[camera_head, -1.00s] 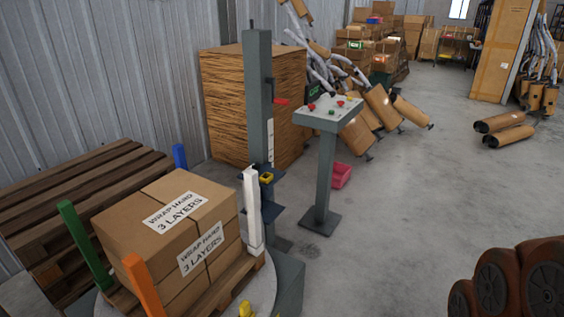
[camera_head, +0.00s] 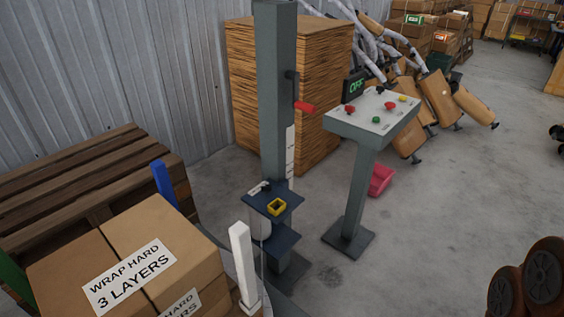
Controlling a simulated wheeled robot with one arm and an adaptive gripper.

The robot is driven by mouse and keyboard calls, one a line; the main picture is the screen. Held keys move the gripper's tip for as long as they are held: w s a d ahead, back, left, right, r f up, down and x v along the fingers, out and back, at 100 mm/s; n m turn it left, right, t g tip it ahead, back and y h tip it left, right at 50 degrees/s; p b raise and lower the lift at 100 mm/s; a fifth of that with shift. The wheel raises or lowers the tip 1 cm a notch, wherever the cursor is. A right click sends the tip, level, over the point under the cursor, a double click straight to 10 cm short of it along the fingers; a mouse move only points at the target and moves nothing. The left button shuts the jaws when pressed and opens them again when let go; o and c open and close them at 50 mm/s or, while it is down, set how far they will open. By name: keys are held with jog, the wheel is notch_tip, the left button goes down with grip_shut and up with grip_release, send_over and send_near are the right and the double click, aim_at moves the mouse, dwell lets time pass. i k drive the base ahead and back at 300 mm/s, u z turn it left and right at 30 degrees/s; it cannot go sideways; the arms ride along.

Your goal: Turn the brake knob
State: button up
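A yellow knob-like part (camera_head: 277,207) sits on top of a dark blue carriage plate (camera_head: 258,199) on the grey wrapping-machine mast (camera_head: 276,100). It looks like the brake knob, but no label on it can be read. A red-handled lever (camera_head: 305,107) sticks out from the mast higher up. A console (camera_head: 372,119) to the right has red, green and yellow buttons, a small black control and a display reading OFF (camera_head: 356,86). My gripper is not in view.
Boxes (camera_head: 128,277) labelled "WRAP HARD 3 LAYERS" stand at lower left, with a white post (camera_head: 241,262) and a blue post (camera_head: 164,183) beside them. A pink bin (camera_head: 381,180) lies behind the console stand.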

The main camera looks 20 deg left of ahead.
aim_at(266, 189)
jog(key=i, duration=0.85)
jog(key=u, duration=2.85)
